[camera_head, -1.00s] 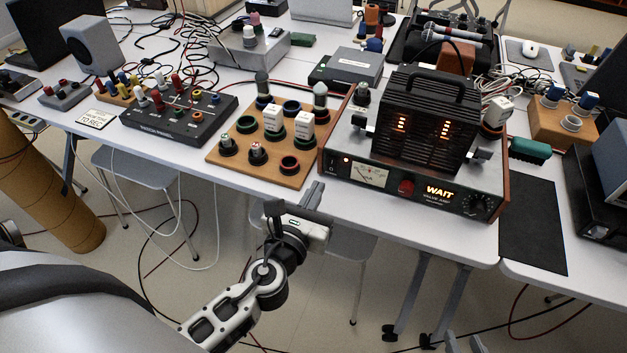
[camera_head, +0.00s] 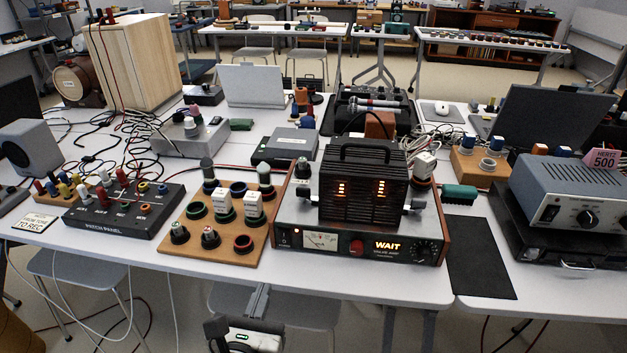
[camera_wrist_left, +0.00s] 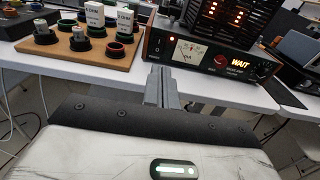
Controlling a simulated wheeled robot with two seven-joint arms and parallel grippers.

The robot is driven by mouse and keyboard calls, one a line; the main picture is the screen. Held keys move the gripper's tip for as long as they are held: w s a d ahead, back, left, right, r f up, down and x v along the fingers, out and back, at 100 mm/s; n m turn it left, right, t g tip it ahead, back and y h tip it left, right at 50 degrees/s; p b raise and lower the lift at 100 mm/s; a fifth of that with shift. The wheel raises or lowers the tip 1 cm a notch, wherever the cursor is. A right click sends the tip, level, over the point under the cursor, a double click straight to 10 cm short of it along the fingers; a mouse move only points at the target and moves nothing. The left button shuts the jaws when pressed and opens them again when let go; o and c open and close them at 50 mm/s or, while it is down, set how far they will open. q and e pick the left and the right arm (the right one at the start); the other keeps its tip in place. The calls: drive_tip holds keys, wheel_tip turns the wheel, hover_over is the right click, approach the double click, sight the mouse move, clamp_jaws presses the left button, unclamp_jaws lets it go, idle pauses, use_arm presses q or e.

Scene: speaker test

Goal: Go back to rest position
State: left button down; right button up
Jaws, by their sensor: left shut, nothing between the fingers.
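My left gripper (camera_head: 259,300) is at the bottom middle of the head view, in front of the table's front edge. Its fingers are together and hold nothing. In the left wrist view the closed fingers (camera_wrist_left: 163,88) point at the table edge, between the wooden board and the amplifier. The rest of my left arm is below the head view. My right gripper is not in view.
A white table (camera_head: 180,262) spans the view. On it stand a valve amplifier (camera_head: 365,245) showing "WAIT", a wooden socket board (camera_head: 180,255), a patch panel (camera_head: 120,222) and a black mat (camera_head: 480,265). A chair (camera_head: 290,308) is under the table.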

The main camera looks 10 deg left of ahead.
use_arm(q)
drive_tip(key=s+d+f+n+g+h, duration=0.1)
drive_tip(key=s+f+n+g+h, duration=0.1)
drive_tip(key=n, duration=1.4)
drive_tip(key=s+d+f+n+g+h, duration=0.1)
drive_tip(key=s+f+n+g, duration=0.3)
drive_tip(key=n, duration=1.3)
drive_tip(key=s+f+h, duration=0.1)
drive_tip(key=s+f, duration=0.1)
drive_tip(key=s, duration=0.1)
drive_tip(key=shift+s+d+f, duration=0.2)
drive_tip(key=shift+s+d, duration=0.1)
drive_tip(key=shift+s, duration=0.1)
